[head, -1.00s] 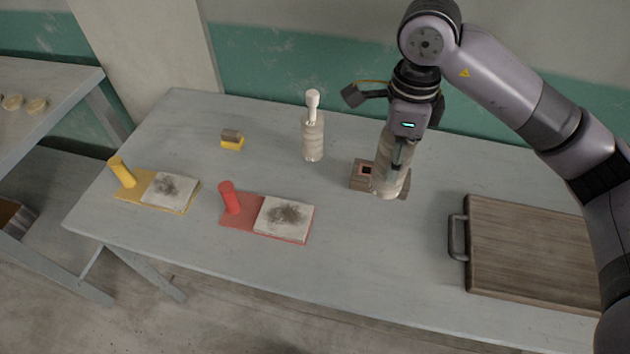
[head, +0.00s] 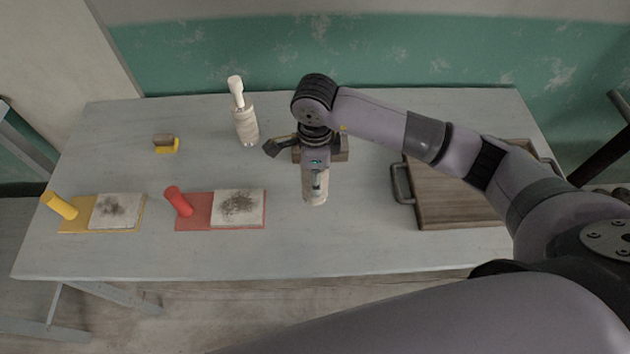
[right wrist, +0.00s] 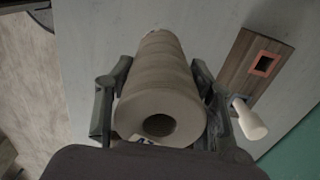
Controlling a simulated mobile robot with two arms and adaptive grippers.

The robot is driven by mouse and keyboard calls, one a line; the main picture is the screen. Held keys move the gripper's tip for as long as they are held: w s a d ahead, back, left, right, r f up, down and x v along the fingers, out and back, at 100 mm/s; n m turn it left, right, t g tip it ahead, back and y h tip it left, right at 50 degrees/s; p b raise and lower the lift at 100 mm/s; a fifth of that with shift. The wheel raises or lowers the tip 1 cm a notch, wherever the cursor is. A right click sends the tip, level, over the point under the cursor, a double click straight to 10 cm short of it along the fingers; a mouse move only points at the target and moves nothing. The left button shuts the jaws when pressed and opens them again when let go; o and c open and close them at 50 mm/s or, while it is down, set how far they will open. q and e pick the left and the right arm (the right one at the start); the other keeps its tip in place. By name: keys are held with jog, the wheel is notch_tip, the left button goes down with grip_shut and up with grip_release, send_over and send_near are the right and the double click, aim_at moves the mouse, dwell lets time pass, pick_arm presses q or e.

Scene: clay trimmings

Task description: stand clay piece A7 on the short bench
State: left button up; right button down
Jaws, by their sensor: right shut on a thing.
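My right gripper (head: 316,176) is shut around a pale, banded clay cylinder (head: 315,192), in the head view at mid-table. In the right wrist view the cylinder (right wrist: 160,75) lies between the two fingers (right wrist: 160,103), with a round hole in its near end. A scrap of label with blue marks shows below that end, too cut off to read. I cannot tell whether its far end touches the table. A second banded clay piece (head: 246,127) with a white top stands further left. I cannot tell which surface is the short bench. My left gripper is out of view.
A wooden board (head: 455,195) with a handle is at right. Red (head: 195,218) and yellow (head: 75,222) mats with slabs lie left. The table's front middle (head: 330,245) is clear.

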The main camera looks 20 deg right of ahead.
notch_tip(320, 180, down, 3)
jog(key=shift+f+p, duration=0.15)
jog(key=shift+p, duration=0.25)
jog(key=shift+f, duration=0.45)
jog(key=c, duration=1.2)
grip_release()
jog(key=shift+f, duration=0.2)
jog(key=o, duration=0.5)
jog(key=shift+r, duration=0.1)
jog(key=shift+c, duration=0.2)
